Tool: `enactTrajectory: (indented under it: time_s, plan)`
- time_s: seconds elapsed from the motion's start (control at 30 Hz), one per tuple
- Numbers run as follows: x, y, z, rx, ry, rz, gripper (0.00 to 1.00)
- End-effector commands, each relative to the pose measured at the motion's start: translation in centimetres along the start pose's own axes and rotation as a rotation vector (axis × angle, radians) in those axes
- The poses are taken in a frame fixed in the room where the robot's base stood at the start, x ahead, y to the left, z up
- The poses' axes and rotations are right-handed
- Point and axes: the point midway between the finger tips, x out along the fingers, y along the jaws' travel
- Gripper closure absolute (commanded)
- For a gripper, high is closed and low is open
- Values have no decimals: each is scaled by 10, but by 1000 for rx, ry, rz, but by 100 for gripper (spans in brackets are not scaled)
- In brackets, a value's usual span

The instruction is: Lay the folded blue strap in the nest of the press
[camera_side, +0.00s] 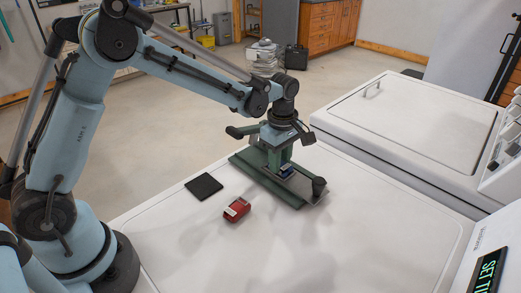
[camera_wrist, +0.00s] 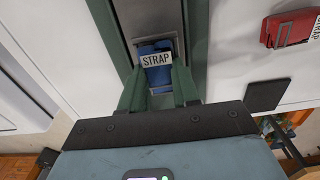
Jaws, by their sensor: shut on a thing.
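The folded blue strap (camera_wrist: 153,49) has a white label reading STRAP. It lies between the green fingertips of my gripper (camera_wrist: 159,80), which is shut on it. In the side view the blue strap (camera_side: 286,173) is a small patch under my gripper (camera_side: 284,165), low over the green press (camera_side: 262,179). The wrist view shows the strap within the grey metal recess of the press (camera_wrist: 118,30), between its green sides. Whether it rests on the nest floor or hangs just above it, I cannot tell. My fingers hide part of the nest.
A folded red strap (camera_side: 237,209) with a white label lies on the white worktop (camera_side: 300,245), also in the wrist view (camera_wrist: 290,29). A black square pad (camera_side: 204,186) lies near it. The press has a dark knob (camera_side: 319,186) at its near end. A white lidded machine stands right.

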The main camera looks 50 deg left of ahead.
Motion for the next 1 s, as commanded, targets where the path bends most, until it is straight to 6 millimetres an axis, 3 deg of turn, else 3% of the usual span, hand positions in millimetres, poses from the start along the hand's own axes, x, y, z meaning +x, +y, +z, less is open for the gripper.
enactTrajectory:
  time_s: [0.2, 0.23, 0.37, 0.57, 1.0]
  plan:
    - [7, 0, 0, 0, 0, 0, 98]
    - [7, 0, 0, 0, 0, 0, 66]
    - [8, 0, 0, 0, 0, 1, 46]
    - [-2, 1, 0, 0, 0, 2, 44]
    - [-85, 0, 0, 0, 0, 0, 44]
